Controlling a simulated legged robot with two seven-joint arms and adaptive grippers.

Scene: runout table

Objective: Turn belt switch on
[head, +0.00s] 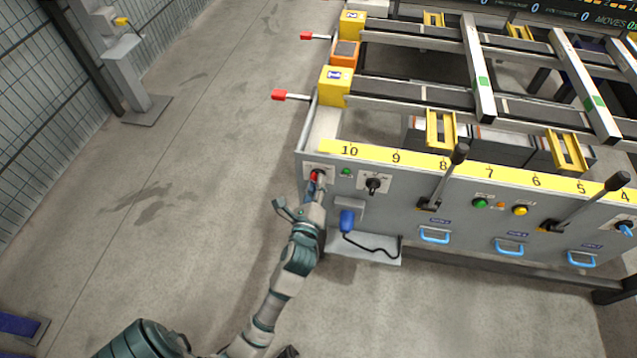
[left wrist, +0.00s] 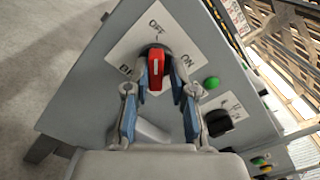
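The belt switch is a red rotary knob (left wrist: 155,70) on a white plate marked OFF at the top and ON at the right in the left wrist view. The knob stands roughly upright in that view, its upper end towards OFF. In the head view the red switch (head: 315,176) sits at the left end of the grey panel, partly hidden by my gripper. My left gripper (head: 314,188) is at the switch. In the left wrist view its blue-padded fingers (left wrist: 158,88) straddle the knob, with small gaps seeming to show beside it. My right gripper is not in view.
A green button (left wrist: 211,82) and a black rotary switch (left wrist: 218,122) are close to the right of the knob. A blue device (head: 347,221) with a black cable is below. Black levers (head: 444,180) rise from the panel farther right.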

